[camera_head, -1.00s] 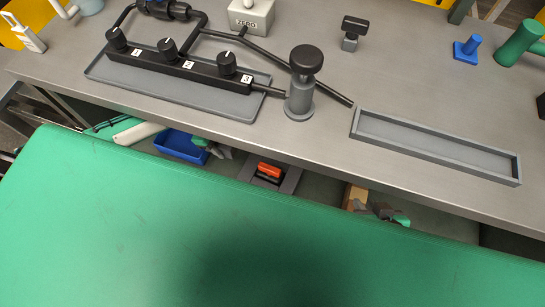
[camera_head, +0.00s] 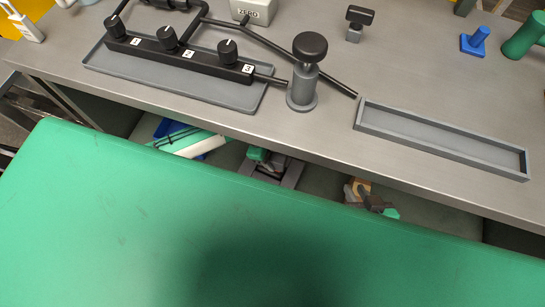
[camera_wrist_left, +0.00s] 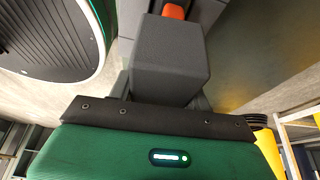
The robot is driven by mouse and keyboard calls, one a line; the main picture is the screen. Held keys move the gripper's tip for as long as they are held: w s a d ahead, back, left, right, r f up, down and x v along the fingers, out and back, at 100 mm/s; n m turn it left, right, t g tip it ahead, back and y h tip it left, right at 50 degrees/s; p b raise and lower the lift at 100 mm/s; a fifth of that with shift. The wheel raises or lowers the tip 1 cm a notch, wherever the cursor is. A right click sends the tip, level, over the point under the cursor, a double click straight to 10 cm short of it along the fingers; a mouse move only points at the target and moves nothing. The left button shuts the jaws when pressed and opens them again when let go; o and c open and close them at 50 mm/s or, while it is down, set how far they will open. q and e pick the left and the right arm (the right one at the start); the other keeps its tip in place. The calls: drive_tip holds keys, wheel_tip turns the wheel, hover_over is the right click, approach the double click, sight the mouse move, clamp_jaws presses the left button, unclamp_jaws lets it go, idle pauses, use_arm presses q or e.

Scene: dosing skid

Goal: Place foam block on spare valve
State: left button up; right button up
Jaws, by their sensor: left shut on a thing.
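My left gripper (camera_head: 276,163) is shut on a dark grey foam block (camera_wrist_left: 170,62), which fills the middle of the left wrist view. Just beyond the block, an orange part (camera_wrist_left: 174,10), apparently the spare valve's handle, shows at the top of that view. It sits in a grey holder (camera_head: 288,178) under the bench. In the head view the gripper and block cover the valve, so I cannot tell whether block and valve touch. My right gripper (camera_head: 366,199) is partly hidden below the bench on the right; its jaws are unclear.
The bench carries a grey tray (camera_head: 215,93) with numbered knobs, an upright black-topped valve (camera_head: 303,88) and an empty long tray (camera_head: 440,140). My green body top covers the foreground.

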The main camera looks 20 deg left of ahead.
use_arm(q)
drive_tip(key=shift+f, duration=0.55)
use_arm(e)
drive_tip(key=shift+w+a+r, duration=0.1)
drive_tip(key=shift+a, duration=0.2)
use_arm(q)
drive_tip(key=shift+f, duration=0.15)
drive_tip(key=o, duration=0.9)
drive_tip(key=shift+o, duration=0.2)
use_arm(e)
drive_tip(key=shift+t, duration=0.3)
